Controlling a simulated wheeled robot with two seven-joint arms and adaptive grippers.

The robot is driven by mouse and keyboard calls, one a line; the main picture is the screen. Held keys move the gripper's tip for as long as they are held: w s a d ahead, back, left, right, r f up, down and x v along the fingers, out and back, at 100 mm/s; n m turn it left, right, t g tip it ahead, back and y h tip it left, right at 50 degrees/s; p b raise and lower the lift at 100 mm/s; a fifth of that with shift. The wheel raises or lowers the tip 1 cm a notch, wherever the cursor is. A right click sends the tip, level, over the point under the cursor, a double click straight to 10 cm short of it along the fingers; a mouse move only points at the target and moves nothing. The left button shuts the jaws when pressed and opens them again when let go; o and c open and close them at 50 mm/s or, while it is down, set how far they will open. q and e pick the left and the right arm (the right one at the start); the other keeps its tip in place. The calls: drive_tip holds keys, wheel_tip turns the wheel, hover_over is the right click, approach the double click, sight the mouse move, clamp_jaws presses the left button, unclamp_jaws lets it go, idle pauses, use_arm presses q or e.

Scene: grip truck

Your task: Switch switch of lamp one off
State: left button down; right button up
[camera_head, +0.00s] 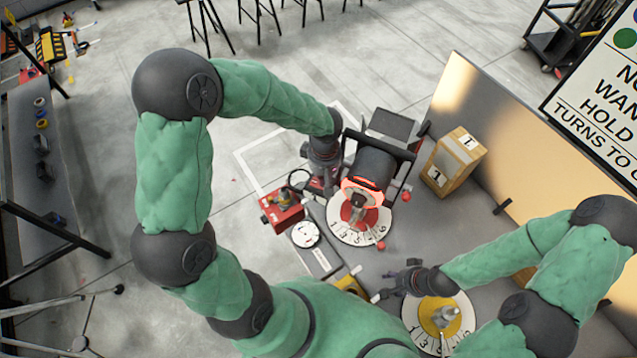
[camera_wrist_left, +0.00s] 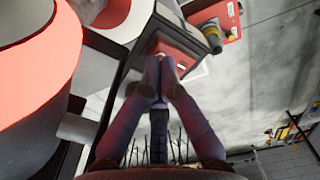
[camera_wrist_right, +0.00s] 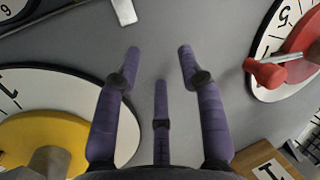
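The lamp (camera_head: 370,165), a black drum in a black frame with a glowing red-orange front, stands near the middle in the head view. Its glowing rim fills the left of the left wrist view (camera_wrist_left: 30,65). My left gripper (camera_head: 328,182) is beside the lamp's left side. In the left wrist view its fingers (camera_wrist_left: 160,68) come together at a small box with a red face (camera_wrist_left: 183,55), likely the switch. The tips hide part of it, and I cannot tell whether they touch it. My right gripper (camera_head: 388,290) is open and empty over the grey table (camera_wrist_right: 150,25).
A red box with a yellow knob (camera_head: 283,208) stands left of the lamp. A red-centred dial (camera_head: 345,232) lies in front, a yellow-centred dial (camera_head: 415,315) near my right gripper. A wooden box marked 1 (camera_head: 450,165) stands right of the lamp, before an upright panel (camera_head: 500,125).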

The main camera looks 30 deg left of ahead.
use_arm(q)
drive_tip(key=shift+f+b, duration=0.75)
drive_tip(key=shift+f, duration=0.05)
use_arm(e)
drive_tip(key=shift+s+f, duration=0.15)
drive_tip(key=shift+f, duration=0.7)
use_arm(q)
drive_tip(key=shift+r+p, duration=0.45)
drive_tip(key=shift+r, duration=0.35)
use_arm(e)
drive_tip(key=shift+r, duration=0.45)
use_arm(q)
drive_tip(key=shift+r+p, duration=1.55)
drive_tip(key=shift+r, duration=1.25)
use_arm(e)
drive_tip(key=shift+r, duration=1.6)
